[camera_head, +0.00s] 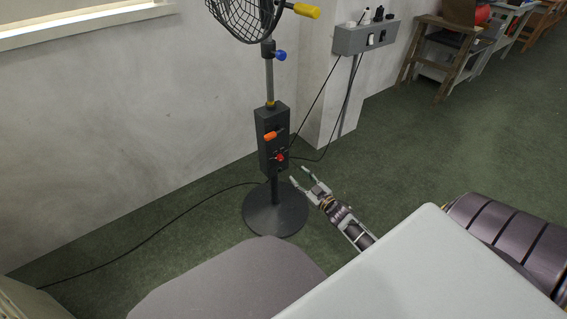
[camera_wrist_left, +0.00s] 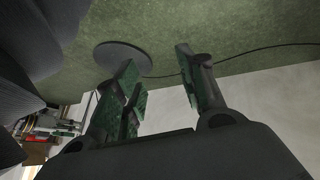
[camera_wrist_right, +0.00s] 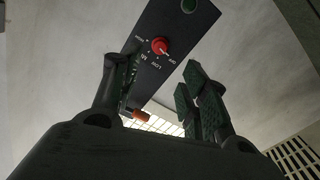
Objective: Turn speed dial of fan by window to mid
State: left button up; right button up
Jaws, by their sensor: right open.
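The fan (camera_head: 268,70) stands on a pole with a round base (camera_head: 276,209) near the window wall. Its dark control box (camera_head: 272,142) bears a red dial (camera_head: 280,157) low down and an orange lever (camera_head: 272,135) above it. In the right wrist view the red dial (camera_wrist_right: 159,46) has OFF, LOW and further labels around it; its pale mark appears to face OFF. My right gripper (camera_head: 299,176) is open and empty, just right of and below the dial, apart from it. My left gripper (camera_wrist_left: 157,62) shows only in its wrist view, open and empty, with the fan base beyond.
A grey wall box (camera_head: 365,37) with cables running to the fan is on the pillar. A grey panel (camera_head: 410,270) and a dark rounded surface (camera_head: 225,284) fill the foreground. A wooden stand (camera_head: 440,55) is at the back right. Green floor right of the fan is clear.

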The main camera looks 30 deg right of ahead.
aim_at(282, 160)
jog(key=shift+w+a+b, duration=0.2)
jog(key=shift+w+b, duration=0.7)
jog(key=shift+w, duration=1.55)
jog(key=shift+w+a+b, duration=0.2)
jog(key=shift+w+b, duration=0.65)
jog(key=shift+w, duration=1.55)
jog(key=shift+w+b, duration=0.35)
jog(key=shift+w, duration=0.65)
pick_arm(q)
jog(key=shift+t+h, duration=0.3)
jog(key=shift+t, duration=0.1)
jog(key=f, duration=0.3)
jog(key=d+f, duration=0.1)
jog(key=f, duration=0.1)
jog(key=shift+w+f, duration=0.15)
jog(key=shift+w, duration=0.2)
pick_arm(e)
jog(key=shift+a, duration=0.1)
pick_arm(q)
jog(key=shift+s+f, duration=0.1)
jog(key=shift+s, duration=0.05)
pick_arm(e)
jog(key=c, duration=0.3)
grip_shut()
pick_arm(q)
jog(key=shift+s, duration=0.15)
